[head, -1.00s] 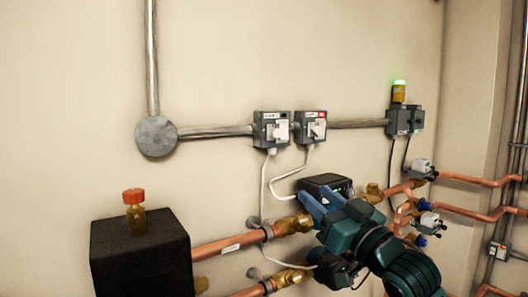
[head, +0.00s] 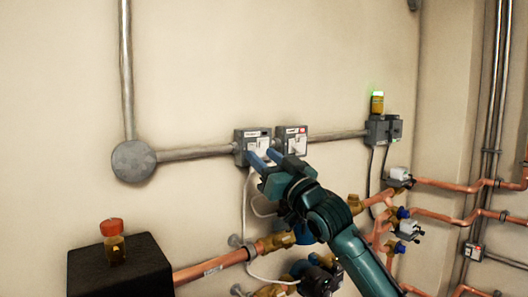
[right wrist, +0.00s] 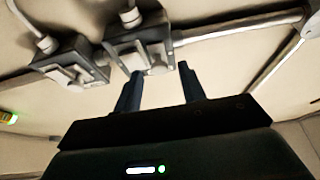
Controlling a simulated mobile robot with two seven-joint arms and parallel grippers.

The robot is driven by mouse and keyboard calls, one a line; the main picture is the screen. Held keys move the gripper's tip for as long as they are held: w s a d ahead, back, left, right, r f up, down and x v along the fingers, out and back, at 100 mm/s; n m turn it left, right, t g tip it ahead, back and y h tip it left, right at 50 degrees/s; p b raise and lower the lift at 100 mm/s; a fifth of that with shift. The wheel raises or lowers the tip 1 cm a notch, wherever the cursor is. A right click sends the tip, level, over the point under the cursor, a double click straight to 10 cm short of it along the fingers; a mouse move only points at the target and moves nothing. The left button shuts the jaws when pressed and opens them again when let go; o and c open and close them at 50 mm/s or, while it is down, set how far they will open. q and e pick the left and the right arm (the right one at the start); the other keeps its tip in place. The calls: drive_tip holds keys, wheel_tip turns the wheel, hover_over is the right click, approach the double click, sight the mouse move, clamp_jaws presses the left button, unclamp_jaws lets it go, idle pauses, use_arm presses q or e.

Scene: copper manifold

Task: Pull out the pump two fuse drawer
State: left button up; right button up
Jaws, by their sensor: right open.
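Two grey fused switch boxes with white fronts are on the wall, a left one (head: 252,136) and a right one (head: 292,140) with a red mark. Their labels are too small to read, so I cannot tell which is pump two. My right gripper (head: 262,156) is open and empty, its blue fingers overlapping the lower front of the left box. In the right wrist view the fingers (right wrist: 160,70) point toward that same box (right wrist: 138,38), with the other box (right wrist: 70,62) beside it. Contact cannot be told. My left gripper is not in view.
A conduit (head: 195,153) runs from a round junction box (head: 133,160) through the switch boxes to a grey box with a yellow-green lamp (head: 377,103). White cables hang below the switch boxes. Copper pipes (head: 215,267) and valves lie lower, beside a black block (head: 120,270).

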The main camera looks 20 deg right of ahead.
drive_tip(key=shift+w+a+r, duration=0.1)
drive_tip(key=shift+w, duration=0.15)
drive_tip(key=shift+c, duration=0.5)
clamp_jaws()
